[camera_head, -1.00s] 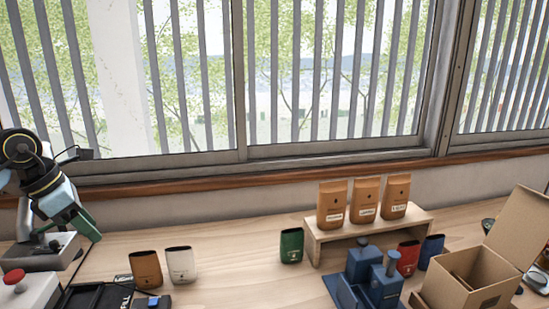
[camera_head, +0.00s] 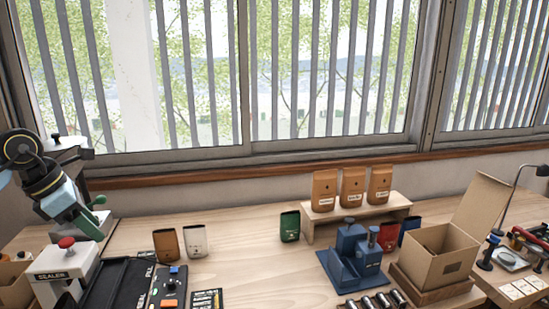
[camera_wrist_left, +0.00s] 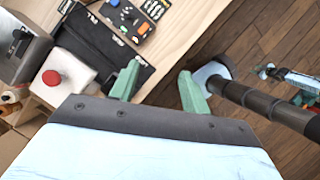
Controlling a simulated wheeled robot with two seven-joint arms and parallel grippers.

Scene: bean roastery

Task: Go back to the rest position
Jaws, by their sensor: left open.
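My left gripper (camera_wrist_left: 158,88) is open and empty in the left wrist view, its two green fingers spread apart. It hangs near the table's front edge, with floor below its right finger. In the head view my left gripper (camera_head: 98,208) shows at the left, above the sealer (camera_head: 68,270). The sealer's red knob (camera_wrist_left: 52,78) also shows in the left wrist view.
Bags stand along the table (camera_head: 225,262), with three brown ones on a wooden riser (camera_head: 400,203). A blue press (camera_head: 350,255) and an open cardboard box (camera_head: 435,265) stand to the right.

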